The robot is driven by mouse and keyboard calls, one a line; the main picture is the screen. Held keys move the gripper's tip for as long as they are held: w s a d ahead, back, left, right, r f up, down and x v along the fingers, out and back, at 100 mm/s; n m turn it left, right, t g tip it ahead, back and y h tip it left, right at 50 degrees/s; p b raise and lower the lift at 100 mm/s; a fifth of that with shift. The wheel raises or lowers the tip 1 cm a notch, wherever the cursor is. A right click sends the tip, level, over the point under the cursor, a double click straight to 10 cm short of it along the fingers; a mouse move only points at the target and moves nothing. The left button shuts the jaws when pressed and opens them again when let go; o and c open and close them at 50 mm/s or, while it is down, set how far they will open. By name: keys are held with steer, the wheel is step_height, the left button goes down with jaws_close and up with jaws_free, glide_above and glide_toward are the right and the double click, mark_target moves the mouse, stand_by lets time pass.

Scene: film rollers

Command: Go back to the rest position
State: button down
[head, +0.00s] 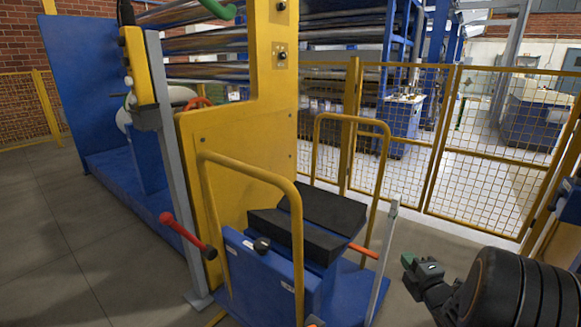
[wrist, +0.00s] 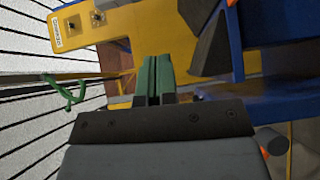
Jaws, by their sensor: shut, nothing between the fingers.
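My gripper (head: 409,261) is at the lower right of the head view, at the end of my black arm. Its green fingertips point left, towards the blue cart, with a visible gap between them and the cart. In the wrist view the green fingers of my gripper (wrist: 153,78) stand side by side, closed together. Nothing shows between them.
A blue cart (head: 250,270) with yellow handrails (head: 297,235) and black pads (head: 310,215) stands left of my gripper. Behind it are a yellow machine panel (head: 228,160) and a mesh fence (head: 490,150). A red-knobbed lever (head: 188,238) sticks out at the left.

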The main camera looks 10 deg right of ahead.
steer(key=a+r+m+g+h+p, duration=0.25)
steer(key=r+m+p, duration=0.25)
steer(key=r+p, duration=0.35)
steer(key=a+r+m+g+h+p, duration=0.1)
steer(key=a+r+m+g+p, duration=0.35)
steer(key=r+p, duration=0.4)
steer(key=s+a+r+m+g+y+p, duration=0.3)
steer(key=s+a+r+m+g+p, duration=0.4)
steer(key=s+a+r+p, duration=0.5)
steer(key=s+a+r+m, duration=0.1)
steer(key=s+a+r, duration=0.1)
steer(key=s+r, duration=0.1)
steer(key=shift+s, duration=0.45)
